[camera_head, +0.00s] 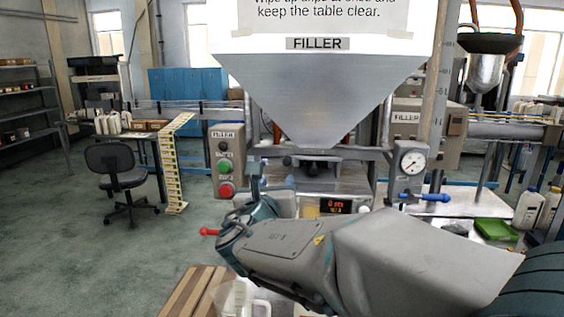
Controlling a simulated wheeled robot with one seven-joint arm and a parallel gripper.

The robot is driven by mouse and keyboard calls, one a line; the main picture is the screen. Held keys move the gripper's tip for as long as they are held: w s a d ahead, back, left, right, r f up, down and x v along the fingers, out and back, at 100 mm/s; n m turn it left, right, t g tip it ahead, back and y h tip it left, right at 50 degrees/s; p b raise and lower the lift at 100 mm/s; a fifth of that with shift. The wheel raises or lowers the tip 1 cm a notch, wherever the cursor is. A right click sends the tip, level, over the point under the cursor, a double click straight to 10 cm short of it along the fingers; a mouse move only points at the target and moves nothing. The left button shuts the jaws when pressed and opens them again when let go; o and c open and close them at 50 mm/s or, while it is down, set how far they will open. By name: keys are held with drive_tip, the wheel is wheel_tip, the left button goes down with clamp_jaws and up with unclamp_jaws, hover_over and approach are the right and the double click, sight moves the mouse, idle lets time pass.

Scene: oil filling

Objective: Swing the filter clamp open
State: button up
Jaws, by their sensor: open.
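The hopper (318,95) labelled FILLER stands in the middle, its cone ending above a metal frame. A short lever with a red knob (209,231) sticks out to the left beside my wrist. I cannot tell whether it is the handle of the filter clamp; the rest of the clamp is not clearly seen. My gripper (240,222) is at the far end of my arm, close to the red-knobbed lever. It is open, but its fingers are mostly hidden by the wrist, and I cannot tell whether they touch the lever.
A button box (227,160) with green and red buttons stands left of the hopper. A round gauge (412,162) and a blue-handled valve (425,197) are on the right. A white jug (240,298) stands below my wrist.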

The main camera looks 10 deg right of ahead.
sight(286, 163)
drive_tip(key=p+x, duration=0.2)
drive_tip(key=x, duration=1.1)
drive_tip(key=shift+d+f+p, duration=0.1)
drive_tip(key=shift+p, duration=0.3)
clamp_jaws()
